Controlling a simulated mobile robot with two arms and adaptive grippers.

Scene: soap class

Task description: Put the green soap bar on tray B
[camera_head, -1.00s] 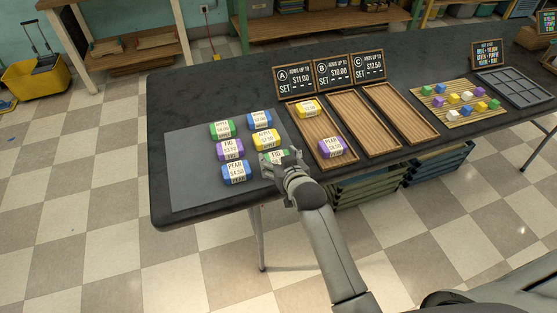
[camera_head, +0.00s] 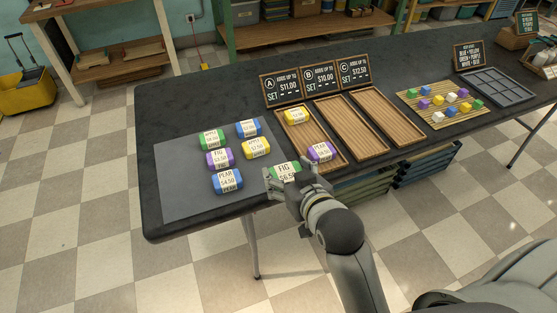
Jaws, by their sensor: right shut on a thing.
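The gripper and bar are near the table's front edge, by the right side of the grey mat. Part of the bar is hidden by the fingers. Another green soap bar (camera_head: 212,139) lies on the mat. My left gripper is not in view.
Tray A (camera_head: 305,140) holds a yellow bar (camera_head: 296,115) and a purple bar (camera_head: 321,152), close to my right gripper. Tray C (camera_head: 388,118) is empty. The grey mat (camera_head: 175,190) bears several other bars. Coloured cubes lie on a slatted mat (camera_head: 418,113) at the right.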

